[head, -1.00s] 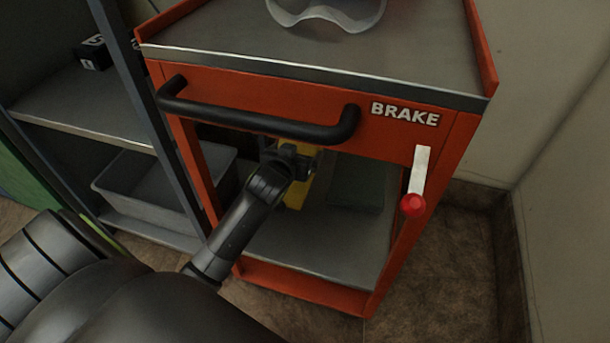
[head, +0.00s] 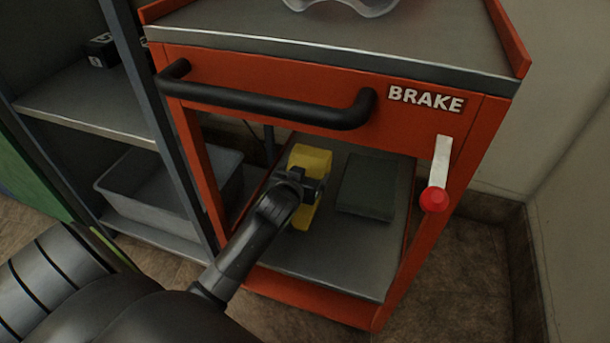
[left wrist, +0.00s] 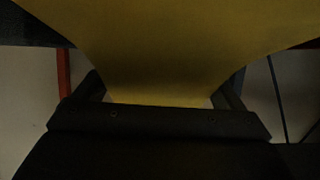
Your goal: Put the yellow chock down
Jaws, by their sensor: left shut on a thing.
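The yellow chock (head: 309,159) is inside the orange cart, over its grey lower shelf (head: 330,255). My left gripper (head: 308,186) reaches in through the cart's open front and is shut on the chock. In the left wrist view the chock (left wrist: 170,45) fills the upper middle, between the dark gripper fingers. I cannot tell whether the chock touches the shelf. My right gripper is not in view.
A dark green block (head: 367,188) lies on the lower shelf, right of the chock. The black handle (head: 270,105) crosses the cart front above my arm. A red-knobbed brake lever (head: 434,198) hangs at right. A grey bin (head: 165,195) stands left.

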